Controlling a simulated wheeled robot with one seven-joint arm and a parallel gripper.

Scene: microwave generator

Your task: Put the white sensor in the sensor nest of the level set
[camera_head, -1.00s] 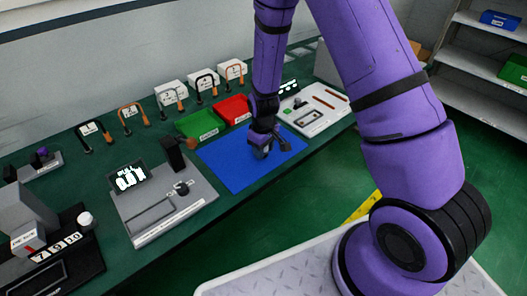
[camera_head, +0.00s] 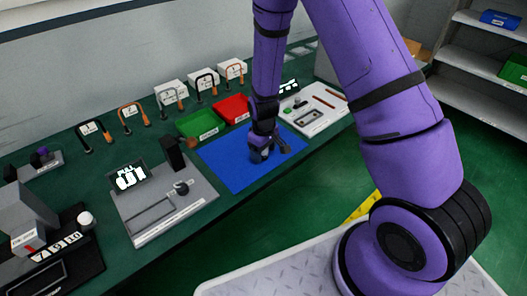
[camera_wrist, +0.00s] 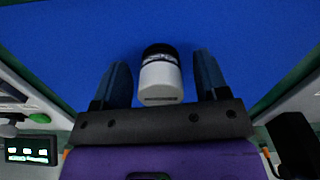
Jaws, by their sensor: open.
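A white cylinder with a black band and dark end, which looks like the white sensor (camera_wrist: 161,82), is over the blue mat (camera_wrist: 60,40) in the wrist view. My gripper (camera_wrist: 161,62) is open, with one dark finger on each side of it and a gap showing at both sides. A light panel set (camera_head: 312,110) with a small display and recesses stands right of the mat. I cannot read which set is the level set.
A grey panel set (camera_head: 165,215) with a lit display and dark post stands left of the mat. Green (camera_head: 201,124) and red (camera_head: 234,108) trays sit behind it. White labelled boxes (camera_head: 170,90) and cable loops line the wall. The left of the mat is clear.

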